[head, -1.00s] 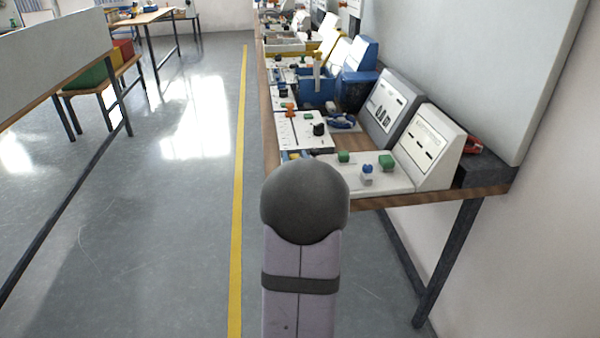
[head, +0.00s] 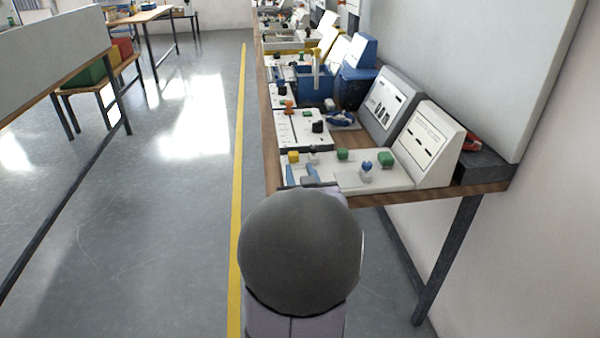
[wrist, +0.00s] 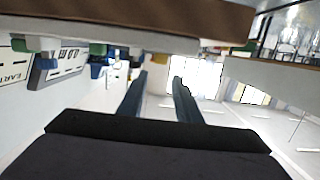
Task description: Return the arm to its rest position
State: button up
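My gripper (head: 299,173) shows in the head view just past the rounded grey joint of my arm, at the near left edge of the workbench (head: 400,194). Its two blue fingers stand apart with nothing seen between them. In the wrist view the fingers (wrist: 158,92) also stand apart, with bright floor and windows beyond the gap. The wrist picture looks turned over, with the bench edge along its top. Most of my forearm is hidden behind the grey joint in the head view.
A white panel with yellow, green (head: 386,159) and blue-white (head: 366,167) blocks lies on the near bench, beside a tilted white sign (head: 428,140). More stations with a blue bin (head: 315,90) line the bench behind. Open floor with a yellow line (head: 239,150) lies left.

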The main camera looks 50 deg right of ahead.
jog(key=shift+w+a, duration=0.1)
jog(key=shift+w, duration=0.1)
jog(key=shift+m+g+y, duration=0.6)
jog(key=shift+m+y, duration=0.1)
jog(key=shift+y, duration=0.1)
jog(key=w+a+p, duration=0.1)
jog(key=a, duration=0.1)
jog(key=w+a+p, duration=0.2)
jog(key=w+a+f+n+g+y, duration=0.1)
jog(key=a+f+y, duration=0.25)
jog(key=a, duration=0.45)
jog(key=w+a+f+g+y, duration=0.2)
jog(key=a+f, duration=0.3)
jog(key=a, duration=0.2)
jog(key=s+a+f+n+g+y+b, duration=0.2)
jog(key=s+a+f+n+g, duration=0.3)
jog(key=a, duration=0.5)
jog(key=s+a+f+n+g+y+b, duration=0.15)
jog(key=s+a+f+n, duration=0.25)
jog(key=s+a+f, duration=0.5)
notch_tip(320, 180, up, 24)
jog(key=a+g+p, duration=0.1)
jog(key=a+p, duration=0.1)
jog(key=p, duration=1.9)
jog(key=shift+a+y+p, duration=0.15)
jog(key=shift+y+p, duration=0.25)
